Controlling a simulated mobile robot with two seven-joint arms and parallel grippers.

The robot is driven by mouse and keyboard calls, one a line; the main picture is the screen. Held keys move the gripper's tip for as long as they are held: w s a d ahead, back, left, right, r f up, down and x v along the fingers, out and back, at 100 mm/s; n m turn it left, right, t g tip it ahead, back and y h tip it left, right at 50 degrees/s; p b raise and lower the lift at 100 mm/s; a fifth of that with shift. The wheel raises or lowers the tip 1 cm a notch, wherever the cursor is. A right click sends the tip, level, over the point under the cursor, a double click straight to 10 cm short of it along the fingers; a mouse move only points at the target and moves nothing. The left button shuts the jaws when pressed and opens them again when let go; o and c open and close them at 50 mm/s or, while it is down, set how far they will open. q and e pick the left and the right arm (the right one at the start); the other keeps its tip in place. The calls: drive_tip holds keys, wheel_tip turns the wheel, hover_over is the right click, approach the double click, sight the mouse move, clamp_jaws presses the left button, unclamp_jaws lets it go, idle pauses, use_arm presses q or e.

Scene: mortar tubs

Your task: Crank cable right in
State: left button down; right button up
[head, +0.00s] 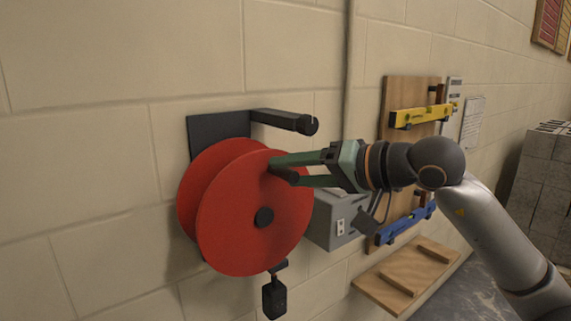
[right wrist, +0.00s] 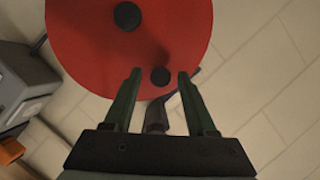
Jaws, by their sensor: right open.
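A red cable reel (head: 240,225) is mounted on the wall by a dark bracket (head: 285,120). Its dark hub (head: 264,217) shows at the centre of the disc. My right gripper (head: 281,171) reaches in from the right, with its green fingers over the upper right of the disc. In the right wrist view the red disc (right wrist: 85,50) fills the top, and a black crank knob (right wrist: 160,76) lies between the open fingertips, with gaps on both sides. A black plug (head: 274,298) on the cable hangs below the reel. My left gripper is not in view.
A grey box (head: 337,222) is on the wall right of the reel, close under my right gripper. A wooden board (head: 400,95) holds a yellow level (head: 421,116) and a blue level (head: 405,223). Grey blocks (head: 545,175) stand far right. The wall left of the reel is clear.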

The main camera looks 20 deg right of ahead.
drive_tip(key=shift+x, duration=1)
clamp_jaws()
idle(0.8)
